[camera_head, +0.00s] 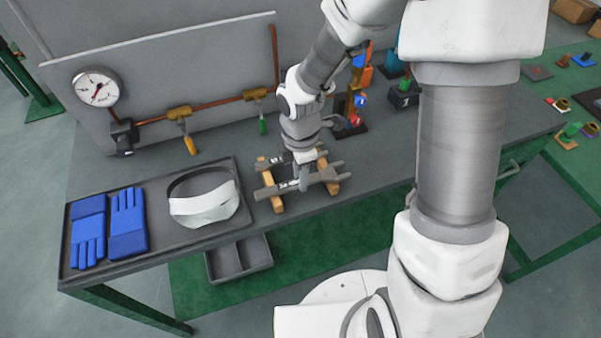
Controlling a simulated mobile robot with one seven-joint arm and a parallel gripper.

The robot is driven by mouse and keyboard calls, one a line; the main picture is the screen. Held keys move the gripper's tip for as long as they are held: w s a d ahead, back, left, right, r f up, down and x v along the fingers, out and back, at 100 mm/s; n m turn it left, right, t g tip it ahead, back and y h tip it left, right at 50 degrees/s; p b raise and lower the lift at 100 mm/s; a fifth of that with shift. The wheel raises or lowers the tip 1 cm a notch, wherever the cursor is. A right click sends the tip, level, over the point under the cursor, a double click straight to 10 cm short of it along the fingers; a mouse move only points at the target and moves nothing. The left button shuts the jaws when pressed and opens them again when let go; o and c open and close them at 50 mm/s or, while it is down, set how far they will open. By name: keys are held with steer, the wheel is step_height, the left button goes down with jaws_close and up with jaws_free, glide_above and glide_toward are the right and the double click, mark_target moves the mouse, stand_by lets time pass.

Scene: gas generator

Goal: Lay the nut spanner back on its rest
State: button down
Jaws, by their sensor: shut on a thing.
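The rest (277,205) has two short wooden bars and stands near the bench's front edge, in the middle of the head view. Two grey spanners lie across it, one behind the other. My gripper (304,185) points down over the rest and is shut on the front one, which I take as the nut spanner (323,176). This spanner lies level across both bars; I cannot tell whether it touches them or is just above. The rear spanner (333,165) lies behind my fingers, partly hidden by my wrist.
Left of the rest is a black tray (160,243) with blue gloves (127,222) and a face shield (205,206). Behind are a pressure gauge (98,87) and a copper pipe with a yellow-handled valve (188,144) and a green-handled valve (262,122).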

steer(key=c, duration=0.5)
jaws_free()
steer(key=shift+c, duration=0.2)
step_height(320, 180, up, 18)
steer(key=p, duration=0.3)
steer(key=shift+f, duration=0.25)
steer(key=s+d+r+m+t, duration=0.5)
steer(key=s+d+r+m, duration=0.5)
steer(key=m, duration=1.1)
steer(key=shift+s+d+r+t, duration=0.35)
steer(key=shift+s+r, duration=0.15)
steer(key=shift+s, duration=0.65)
